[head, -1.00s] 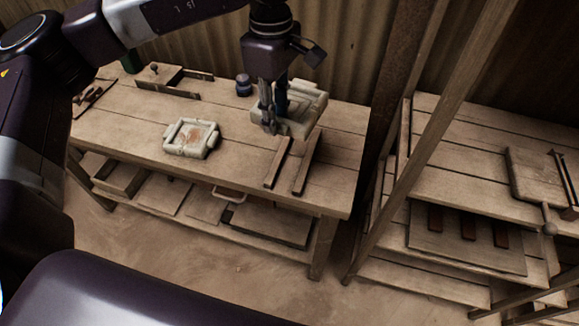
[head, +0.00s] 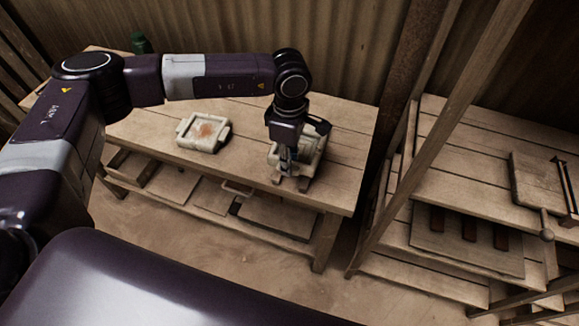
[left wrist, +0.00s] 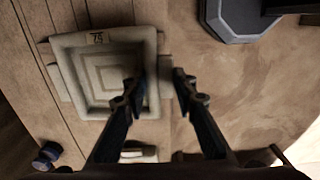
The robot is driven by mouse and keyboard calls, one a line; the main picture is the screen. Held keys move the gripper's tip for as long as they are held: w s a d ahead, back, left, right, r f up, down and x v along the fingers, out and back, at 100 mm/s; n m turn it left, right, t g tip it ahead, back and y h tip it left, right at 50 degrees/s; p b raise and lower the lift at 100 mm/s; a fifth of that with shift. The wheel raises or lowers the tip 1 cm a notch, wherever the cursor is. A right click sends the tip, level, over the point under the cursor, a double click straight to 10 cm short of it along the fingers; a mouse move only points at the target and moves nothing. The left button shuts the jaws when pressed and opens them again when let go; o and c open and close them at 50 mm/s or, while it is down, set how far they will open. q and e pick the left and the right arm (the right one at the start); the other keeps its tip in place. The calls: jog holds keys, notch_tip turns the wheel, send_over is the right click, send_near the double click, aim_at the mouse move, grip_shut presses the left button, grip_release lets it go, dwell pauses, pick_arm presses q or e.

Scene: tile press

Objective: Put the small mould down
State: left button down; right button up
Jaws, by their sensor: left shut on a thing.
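My left gripper (head: 287,168) points down over the right part of the workbench (head: 345,175). It is shut on the near edge of a pale square mould (head: 312,147). The left wrist view shows the mould (left wrist: 72,82) with stepped squares inside and a small mark on its rim. My fingers (left wrist: 160,88) are at its edge lug. The mould is over two wooden strips (head: 305,185), which it mostly hides. I cannot tell whether it rests on them or hangs just above. My right gripper is not in view.
Another pale mould (head: 203,132) with a reddish middle lies on the bench to the left. A dark jar (left wrist: 46,155) and a green bottle (head: 140,43) stand on the bench. A wooden post and shelving (head: 450,140) stand on the right. The bench's front right is clear.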

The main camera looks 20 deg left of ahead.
pick_arm(q)
notch_tip(320, 180, down, 4)
jog(key=shift+r+p, duration=0.15)
jog(key=shift+p, duration=0.35)
jog(key=shift+f, duration=0.35)
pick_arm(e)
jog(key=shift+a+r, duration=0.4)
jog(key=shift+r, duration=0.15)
pick_arm(q)
jog(key=shift+f, duration=0.1)
jog(key=c, duration=1.6)
grip_release()
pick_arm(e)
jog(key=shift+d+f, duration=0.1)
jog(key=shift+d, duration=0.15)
